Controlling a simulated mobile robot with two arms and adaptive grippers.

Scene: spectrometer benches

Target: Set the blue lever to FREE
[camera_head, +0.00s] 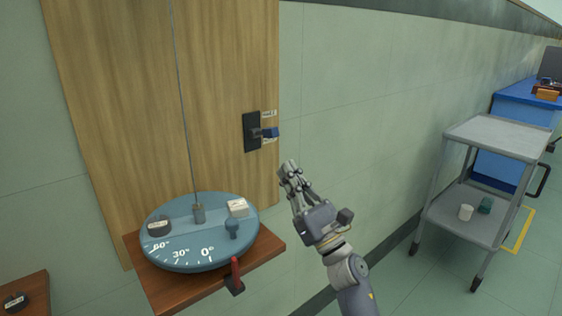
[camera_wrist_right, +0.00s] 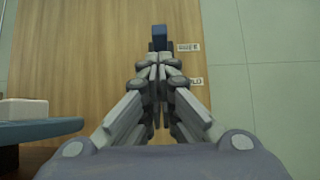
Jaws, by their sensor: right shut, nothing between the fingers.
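The blue-tipped lever (camera_head: 271,132) juts out from a black plate (camera_head: 251,131) on the wooden wall panel. In the head view its tip lies between an upper label (camera_head: 269,113) and a lower label, closer to the lower one, which it partly covers. In the right wrist view the blue tip (camera_wrist_right: 159,38) shows just beyond my fingertips; the upper label (camera_wrist_right: 189,47) seems to read FREE, and the lower label (camera_wrist_right: 196,82) is partly hidden. My right gripper (camera_head: 289,168) is shut and empty, below and right of the lever, apart from it in the head view. My left gripper is out of view.
A round blue dial table (camera_head: 190,255) with small items stands on a wooden shelf (camera_head: 268,247) below left. A red-handled lever (camera_head: 236,272) is at the shelf's front. A grey cart (camera_head: 495,137) stands at right. The wall right of the panel is bare.

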